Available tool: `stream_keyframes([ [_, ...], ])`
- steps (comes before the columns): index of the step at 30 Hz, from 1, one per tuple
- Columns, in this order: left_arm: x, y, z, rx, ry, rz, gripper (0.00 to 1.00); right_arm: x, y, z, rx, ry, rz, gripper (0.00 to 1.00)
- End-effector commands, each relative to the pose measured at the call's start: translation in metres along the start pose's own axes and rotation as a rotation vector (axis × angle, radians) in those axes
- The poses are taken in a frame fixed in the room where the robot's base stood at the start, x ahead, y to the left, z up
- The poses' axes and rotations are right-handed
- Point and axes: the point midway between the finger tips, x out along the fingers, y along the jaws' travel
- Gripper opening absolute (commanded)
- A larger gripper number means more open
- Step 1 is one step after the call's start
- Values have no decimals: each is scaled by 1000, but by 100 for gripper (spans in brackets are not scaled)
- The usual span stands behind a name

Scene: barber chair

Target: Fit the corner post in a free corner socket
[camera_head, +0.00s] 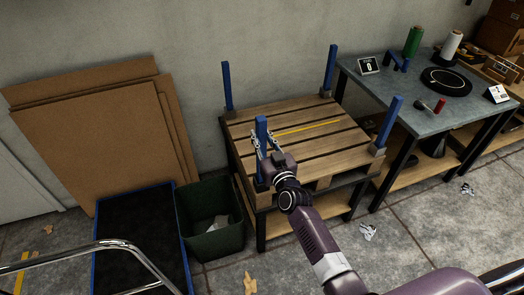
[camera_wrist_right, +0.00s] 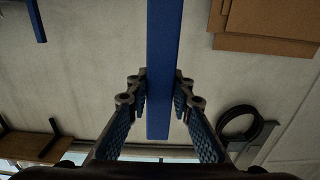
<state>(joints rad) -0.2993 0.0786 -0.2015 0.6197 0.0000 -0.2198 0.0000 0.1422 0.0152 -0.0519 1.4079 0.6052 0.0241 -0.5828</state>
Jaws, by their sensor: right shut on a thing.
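The blue corner post (camera_head: 262,130) stands near upright at the front left corner of the wooden pallet (camera_head: 300,148). My right gripper (camera_head: 266,147) is shut on it, partway down its length. In the wrist view the post (camera_wrist_right: 164,60) runs between the two fingers (camera_wrist_right: 162,95). Its lower part is largely hidden by my gripper in the head view, so I cannot tell whether it sits in the corner socket. Other blue posts stand at the back left (camera_head: 227,86), back right (camera_head: 330,67) and front right (camera_head: 388,122) corners. My left gripper is not in view.
The pallet rests on a wood-topped stand with dark legs. A green bin (camera_head: 212,222) stands close on its left, cardboard sheets (camera_head: 100,125) lean on the wall. A grey worktable (camera_head: 425,115) with several items is on the right. Crumpled paper (camera_head: 368,231) lies on the floor.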

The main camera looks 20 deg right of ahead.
Motion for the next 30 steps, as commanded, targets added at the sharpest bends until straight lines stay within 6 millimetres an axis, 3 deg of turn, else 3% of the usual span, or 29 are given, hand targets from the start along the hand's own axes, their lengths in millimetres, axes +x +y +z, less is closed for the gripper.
stream_keyframes([
  [5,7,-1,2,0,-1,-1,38,-1,-1,7,1,3,1,0],
  [14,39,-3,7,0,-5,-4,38,-9,-6,44,0,3,3,0],
  [27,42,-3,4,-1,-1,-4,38,-10,-6,48,-1,2,3,0],
  [28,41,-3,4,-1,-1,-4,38,-10,-6,48,-1,0,2,23],
  [30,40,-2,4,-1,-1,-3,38,-10,-6,48,0,0,2,30],
])
